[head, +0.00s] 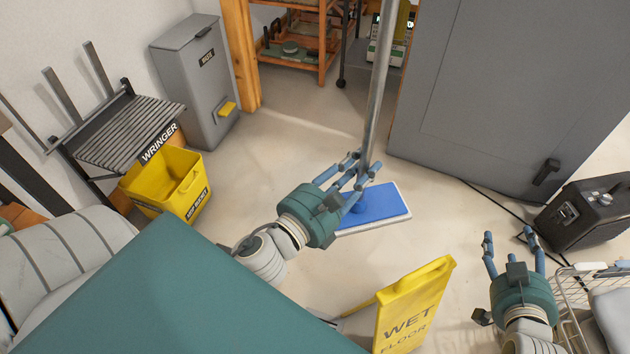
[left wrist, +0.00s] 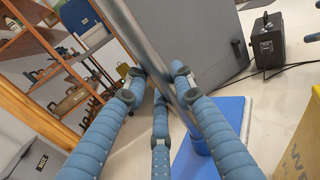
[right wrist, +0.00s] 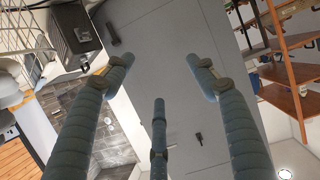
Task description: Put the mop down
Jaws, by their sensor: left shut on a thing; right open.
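The mop has a grey metal pole (head: 379,85) and a flat blue head (head: 380,203) with a pale pad under it. It stands nearly upright, with the head flat at the floor as far as I can tell. My left gripper (head: 357,170) is shut on the pole just above the head. In the left wrist view the pole (left wrist: 135,40) passes between the blue fingers, and part of the blue head (left wrist: 215,140) shows below. My right gripper (head: 512,240) is open and empty, to the right of the mop and apart from it.
A yellow mop bucket (head: 165,180) stands at left by a grey bin (head: 195,80). A yellow wet floor sign (head: 412,310) stands in front of the mop. A black case (head: 585,212) and wire basket (head: 575,300) are at right. Floor between bucket and mop is clear.

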